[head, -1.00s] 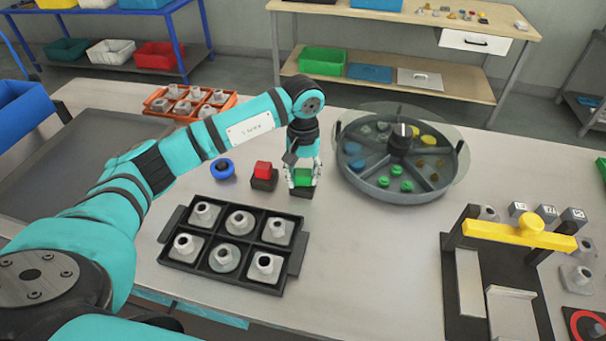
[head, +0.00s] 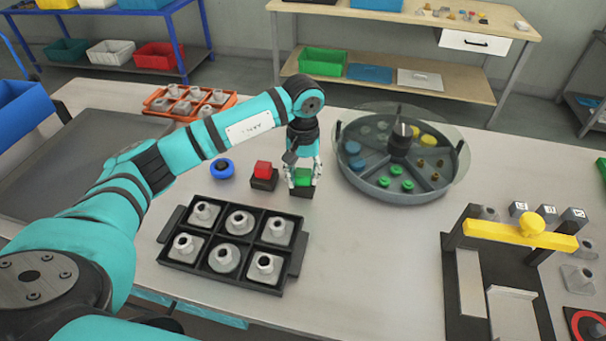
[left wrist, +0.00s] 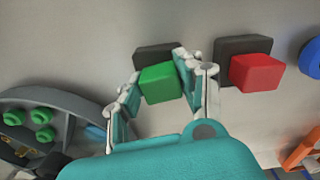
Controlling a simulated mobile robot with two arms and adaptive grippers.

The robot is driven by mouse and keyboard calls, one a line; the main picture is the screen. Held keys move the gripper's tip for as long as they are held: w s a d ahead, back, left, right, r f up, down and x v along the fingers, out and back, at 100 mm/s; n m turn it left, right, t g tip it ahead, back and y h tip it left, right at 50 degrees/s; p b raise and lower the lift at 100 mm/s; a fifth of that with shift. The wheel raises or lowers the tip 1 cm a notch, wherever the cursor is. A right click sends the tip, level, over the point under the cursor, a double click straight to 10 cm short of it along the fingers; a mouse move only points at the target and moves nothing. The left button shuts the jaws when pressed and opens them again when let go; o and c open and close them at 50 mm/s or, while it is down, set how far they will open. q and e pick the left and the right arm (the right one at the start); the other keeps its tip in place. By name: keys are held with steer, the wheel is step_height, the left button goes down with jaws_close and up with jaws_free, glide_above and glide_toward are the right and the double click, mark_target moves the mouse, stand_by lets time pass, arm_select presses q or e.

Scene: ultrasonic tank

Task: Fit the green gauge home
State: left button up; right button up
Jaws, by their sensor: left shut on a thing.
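The green gauge (head: 303,178) is a small green block at a black base block (head: 302,193) on the bench. My left gripper (head: 303,174) points down and is shut on it, one finger on each side. In the left wrist view the green gauge (left wrist: 159,84) shows between the fingers, in front of its dark base (left wrist: 156,54). Whether it is fully seated cannot be told. A red gauge (head: 263,169) sits on a like black base (head: 264,184) just to the left. My right gripper is not in view.
A blue ring-shaped thing (head: 222,168) lies left of the red gauge. A divided round carousel (head: 385,193) stands close on the right. A black tray (head: 170,254) of grey fittings is nearer, and a yellow-barred fixture (head: 519,233) stands at right. Bare bench lies between tray and fixture.

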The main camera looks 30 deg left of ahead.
arm_select(q)
steer(key=shift+f, duration=0.1)
stand_by(0.8)
steer(key=o, duration=1.3)
steer(key=shift+c, duration=0.2)
step_height(320, 180, up, 12)
